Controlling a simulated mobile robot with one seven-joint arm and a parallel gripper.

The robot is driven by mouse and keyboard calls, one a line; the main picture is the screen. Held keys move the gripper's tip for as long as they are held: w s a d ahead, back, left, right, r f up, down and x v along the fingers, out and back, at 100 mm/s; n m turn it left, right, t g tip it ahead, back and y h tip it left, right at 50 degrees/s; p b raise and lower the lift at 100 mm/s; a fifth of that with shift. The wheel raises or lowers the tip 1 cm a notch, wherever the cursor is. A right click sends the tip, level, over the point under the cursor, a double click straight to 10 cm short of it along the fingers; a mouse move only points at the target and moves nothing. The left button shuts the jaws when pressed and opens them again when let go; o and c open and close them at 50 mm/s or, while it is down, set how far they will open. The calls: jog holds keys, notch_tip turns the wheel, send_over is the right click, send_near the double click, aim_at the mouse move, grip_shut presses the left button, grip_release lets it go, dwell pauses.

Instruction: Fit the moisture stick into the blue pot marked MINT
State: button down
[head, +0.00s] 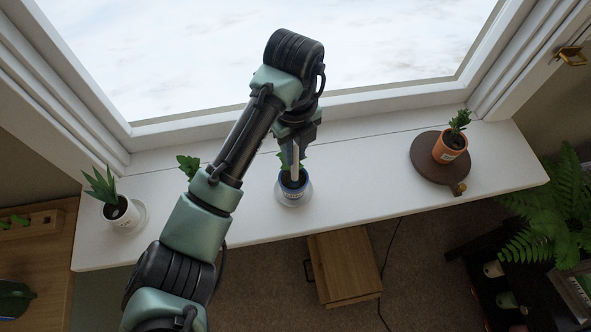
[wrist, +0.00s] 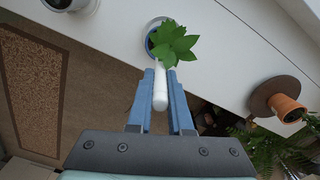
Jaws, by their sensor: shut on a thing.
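The blue pot (head: 292,191) with a label stands on a white saucer on the windowsill, with a leafy green plant in it. The label is too small to read. In the wrist view its blue rim (wrist: 149,42) shows around the leaves. My gripper (head: 292,150) is above the pot. It is shut on the white moisture stick (wrist: 160,90), which shows between the two blue fingers in the wrist view. The stick (head: 295,160) points down toward the pot in the head view. I cannot tell whether its lower tip touches the soil.
A white pot (head: 121,218) with a spiky plant stands at the left of the sill (head: 370,195). An orange pot (head: 449,148) stands on a dark round board (head: 425,165) at the right. Another plant (head: 188,163) is partly behind my arm. The sill between the blue pot and the board is clear.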

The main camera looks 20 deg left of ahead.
aim_at(295, 169)
jog(key=shift+f+p, duration=0.35)
jog(key=shift+f, duration=2.8)
jog(key=shift+f, duration=0.1)
jog(key=c, duration=0.8)
grip_release()
jog(key=shift+c, duration=0.2)
